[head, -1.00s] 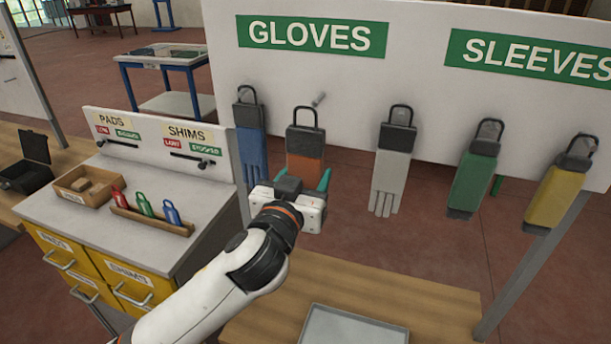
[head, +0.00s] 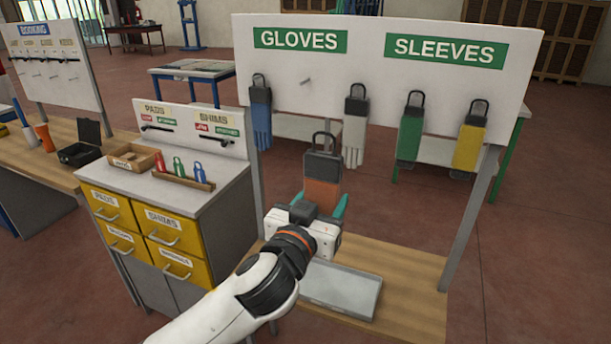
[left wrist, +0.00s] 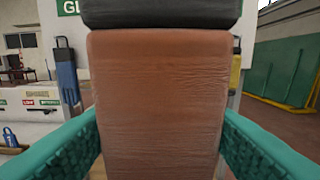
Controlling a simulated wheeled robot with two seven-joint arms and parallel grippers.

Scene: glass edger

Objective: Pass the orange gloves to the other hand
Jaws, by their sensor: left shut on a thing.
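The orange gloves (head: 322,193) hang below a dark clip with a loop handle, upright and clear of the board. My left gripper (head: 320,208), with teal fingers, is shut on the orange gloves and holds them in front of the board. In the left wrist view the orange gloves (left wrist: 158,100) fill the middle, between the two teal fingers, with the dark clip above. The lower end of the gloves is hidden behind my gripper in the head view. My right gripper does not show in either view.
One glove peg (head: 306,81) is bare. A grey tray (head: 345,290) lies on the wooden table (head: 410,300) below. A drawer cabinet (head: 165,235) stands at left.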

